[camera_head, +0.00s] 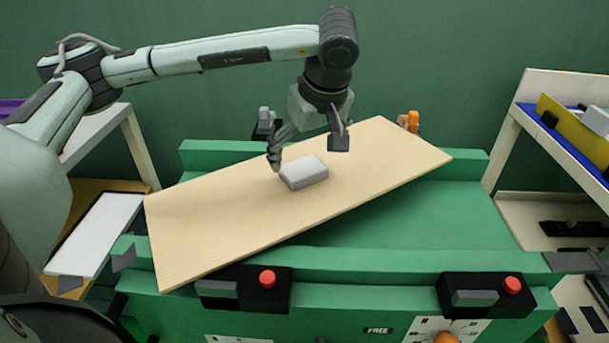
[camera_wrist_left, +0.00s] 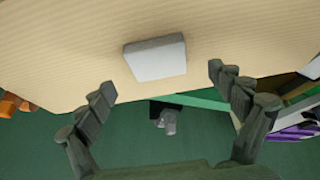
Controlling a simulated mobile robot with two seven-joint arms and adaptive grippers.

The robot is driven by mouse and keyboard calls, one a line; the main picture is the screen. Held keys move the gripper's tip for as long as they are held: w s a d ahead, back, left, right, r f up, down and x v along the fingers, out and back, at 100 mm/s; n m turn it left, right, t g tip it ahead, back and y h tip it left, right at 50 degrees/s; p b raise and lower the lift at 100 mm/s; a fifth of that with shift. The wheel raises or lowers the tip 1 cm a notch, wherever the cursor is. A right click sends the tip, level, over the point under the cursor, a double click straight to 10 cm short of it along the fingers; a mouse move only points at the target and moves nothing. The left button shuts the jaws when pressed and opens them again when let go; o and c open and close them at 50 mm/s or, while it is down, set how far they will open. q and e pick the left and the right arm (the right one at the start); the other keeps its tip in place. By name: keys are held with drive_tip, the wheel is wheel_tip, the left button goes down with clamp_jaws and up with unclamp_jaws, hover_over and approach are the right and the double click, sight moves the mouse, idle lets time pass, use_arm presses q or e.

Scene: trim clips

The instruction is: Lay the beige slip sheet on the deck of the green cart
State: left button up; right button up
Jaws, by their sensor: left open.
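The beige slip sheet (camera_head: 220,210) lies askew across the green cart (camera_head: 440,215) in the head view. Its left corner sticks out past the cart's front rail, and its right end reaches the back rail. A light grey block (camera_head: 304,172) sits on the sheet near its middle. My left gripper (camera_head: 308,152) is open just above and behind the block, with its fingers apart and nothing between them. In the left wrist view the block (camera_wrist_left: 156,58) lies on the sheet (camera_wrist_left: 230,30) beyond the open fingertips (camera_wrist_left: 162,80). My right gripper is not clearly in view.
Two black clamps with red buttons (camera_head: 267,278) (camera_head: 512,285) sit on the cart's front rail. An orange clip (camera_head: 409,121) stands at the back. A white shelf (camera_head: 545,130) is at the right, and a white panel (camera_head: 95,235) lies at the left.

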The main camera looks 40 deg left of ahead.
sight(303, 168)
use_arm(q)
drive_tip(key=x, duration=0.2)
drive_tip(key=shift+w+f, duration=0.15)
drive_tip(key=shift+f, duration=0.2)
drive_tip(key=shift+w+a+f, duration=0.1)
drive_tip(key=shift+a+f, duration=0.05)
drive_tip(key=shift+f, duration=0.35)
drive_tip(key=c, duration=1.5)
drive_tip(key=shift+c, duration=0.2)
use_arm(e)
drive_tip(key=shift+w+f, duration=0.3)
drive_tip(key=shift+f, duration=0.25)
